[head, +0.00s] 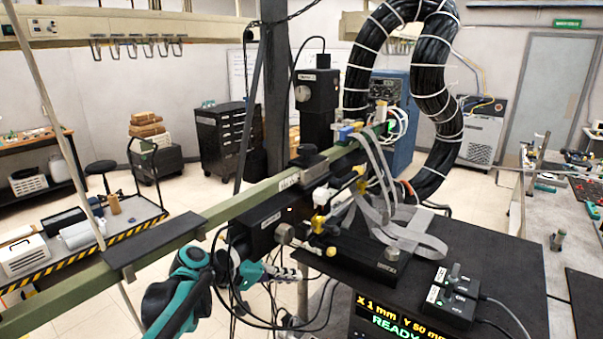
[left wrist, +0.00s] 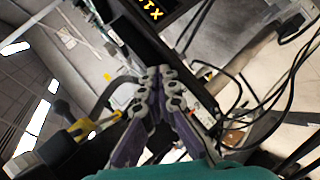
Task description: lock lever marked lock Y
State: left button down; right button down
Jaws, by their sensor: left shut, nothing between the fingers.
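My left gripper (head: 296,273) reaches in from the lower left, its fingers just below the black stage housing (head: 262,222) on the green rail. In the left wrist view its fingers (left wrist: 166,72) are together and hold nothing. No label reading lock Y is legible, so I cannot tell which part is that lever. A grey knob (head: 284,234) sits on the housing's front, close above the fingers. Yellow-and-white parts (head: 320,220) are to its right. A yellow-ended part (left wrist: 80,128) shows left of the fingers in the left wrist view. My right gripper is out of view.
The green rail (head: 70,290) crosses above my arm. Black cables hang around the gripper, and grey ribbon cables (head: 385,200) loop above the black base plate. A control box (head: 450,296) stands on the black table (head: 500,262). The display (head: 390,320) reads READY.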

pick_arm(q)
jog(key=s+a+f+y+b, duration=0.1)
jog(key=s+a+f+y, duration=0.2)
jog(key=s+a+f, duration=0.2)
jog(key=s+a+f+t+y+b, duration=0.1)
jog(key=s+a+f+y, duration=0.3)
jog(key=s, duration=0.7)
jog(key=s+a+f+m+y+b, duration=0.1)
jog(key=s+a+f+y+b, duration=0.1)
jog(key=s+a+f+y, duration=0.2)
jog(key=s+a+f, duration=0.2)
jog(key=s+f, duration=0.1)
jog(key=s, duration=0.1)
jog(key=shift+f, duration=0.25)
